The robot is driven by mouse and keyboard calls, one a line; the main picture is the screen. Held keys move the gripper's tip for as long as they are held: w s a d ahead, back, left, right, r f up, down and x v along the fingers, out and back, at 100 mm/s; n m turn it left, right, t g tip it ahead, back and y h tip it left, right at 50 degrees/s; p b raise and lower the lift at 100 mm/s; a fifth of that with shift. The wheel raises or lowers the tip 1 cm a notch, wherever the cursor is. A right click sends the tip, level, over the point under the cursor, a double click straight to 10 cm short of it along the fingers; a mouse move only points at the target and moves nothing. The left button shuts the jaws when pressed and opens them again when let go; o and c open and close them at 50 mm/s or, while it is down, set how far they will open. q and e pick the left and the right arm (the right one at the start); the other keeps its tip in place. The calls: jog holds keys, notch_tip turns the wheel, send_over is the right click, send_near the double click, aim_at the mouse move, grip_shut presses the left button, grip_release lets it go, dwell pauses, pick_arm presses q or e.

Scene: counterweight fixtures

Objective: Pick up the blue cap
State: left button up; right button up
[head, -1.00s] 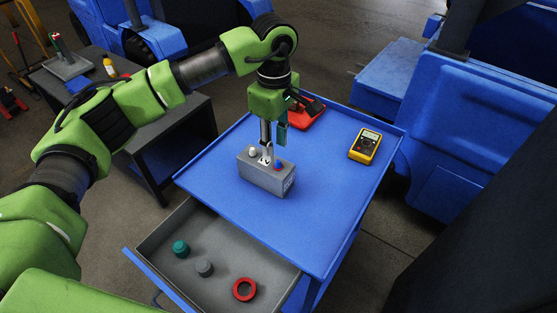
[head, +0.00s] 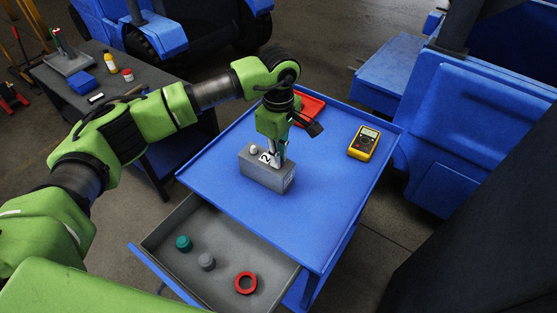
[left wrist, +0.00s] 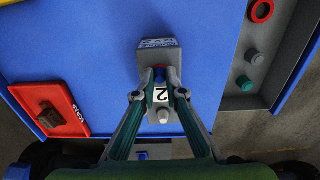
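A grey block (head: 262,176) with a white "2" label stands on the blue cart top; it also shows in the left wrist view (left wrist: 161,43). A pale grey knob (head: 253,150) sits on its left end. In the left wrist view a small blue piece, apparently the blue cap (left wrist: 160,74), shows between my fingertips at the block's other end; in the head view my fingers hide it. My left gripper (head: 277,161) points down at the block, its fingertips (left wrist: 161,77) on either side of the blue piece. I cannot tell whether they touch it. My right gripper is out of view.
A red tray (head: 311,106) lies behind the gripper and a yellow multimeter (head: 364,143) at the right. The open drawer (head: 218,284) holds a teal cap (head: 183,243), a grey cap (head: 207,261) and a red ring (head: 246,282). The cart's right front is clear.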

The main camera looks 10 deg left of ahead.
pick_arm(q)
jog(key=shift+r, duration=0.1)
jog(key=shift+w+r+b, duration=0.1)
jog(key=shift+r+b, duration=0.4)
jog(key=r, duration=0.1)
jog(key=r+b, duration=0.1)
jog(key=shift+s+d+r, duration=0.15)
jog(key=shift+s+r, duration=0.15)
jog(key=shift+s, duration=0.05)
jog(key=s+d+r+b, duration=0.4)
jog(key=s+r, duration=0.5)
jog(key=s, duration=0.4)
jog(key=shift+r, duration=0.15)
jog(key=shift+w+a, duration=0.1)
